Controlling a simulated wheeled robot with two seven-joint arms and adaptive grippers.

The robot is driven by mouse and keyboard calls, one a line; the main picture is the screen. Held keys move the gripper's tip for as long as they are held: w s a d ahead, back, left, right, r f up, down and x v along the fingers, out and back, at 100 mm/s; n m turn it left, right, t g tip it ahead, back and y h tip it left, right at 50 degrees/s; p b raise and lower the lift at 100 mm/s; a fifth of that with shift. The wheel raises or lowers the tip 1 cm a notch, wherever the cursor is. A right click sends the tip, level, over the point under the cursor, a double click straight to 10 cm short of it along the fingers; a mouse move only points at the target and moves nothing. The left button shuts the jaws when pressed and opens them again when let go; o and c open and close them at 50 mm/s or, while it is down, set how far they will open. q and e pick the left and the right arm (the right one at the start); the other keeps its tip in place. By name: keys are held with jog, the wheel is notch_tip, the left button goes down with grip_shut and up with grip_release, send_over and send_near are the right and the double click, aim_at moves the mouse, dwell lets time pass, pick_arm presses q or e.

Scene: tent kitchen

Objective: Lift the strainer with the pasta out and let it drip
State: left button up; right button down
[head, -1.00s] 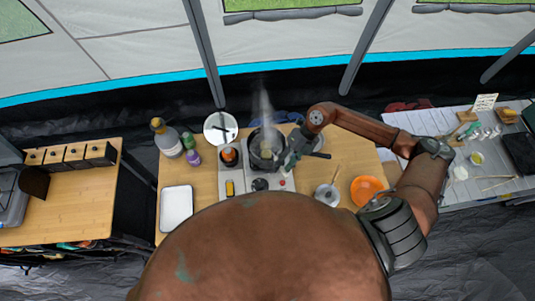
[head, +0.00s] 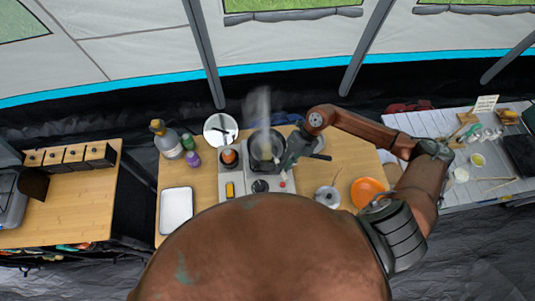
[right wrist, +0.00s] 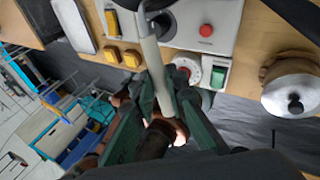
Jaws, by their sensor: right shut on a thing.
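A dark pot (head: 263,150) stands on the cooker (head: 232,187), and steam rises from it. My right gripper (head: 287,160) is at the pot's right side. In the right wrist view, my right gripper (right wrist: 163,108) is shut on a long pale grey handle (right wrist: 152,60), which I take to be the strainer's. The handle runs up toward the top edge of that view. The strainer's basket and the pasta cannot be made out. My left gripper is not in view.
A lidded pot (head: 327,195) and an orange plate (head: 367,190) stand to the right. A white tray (head: 176,208) lies to the left, with bottles (head: 167,139) behind it. A white plate (head: 220,130) is behind the cooker.

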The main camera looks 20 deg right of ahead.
jog(key=shift+r, duration=0.1)
notch_tip(320, 180, up, 13)
jog(key=p, duration=0.8)
dwell(0.9)
jog(key=shift+w+f+b, duration=0.1)
jog(key=shift+f+b, duration=0.4)
jog(key=shift+f, duration=0.1)
jog(key=shift+r, duration=0.1)
dwell(2.3)
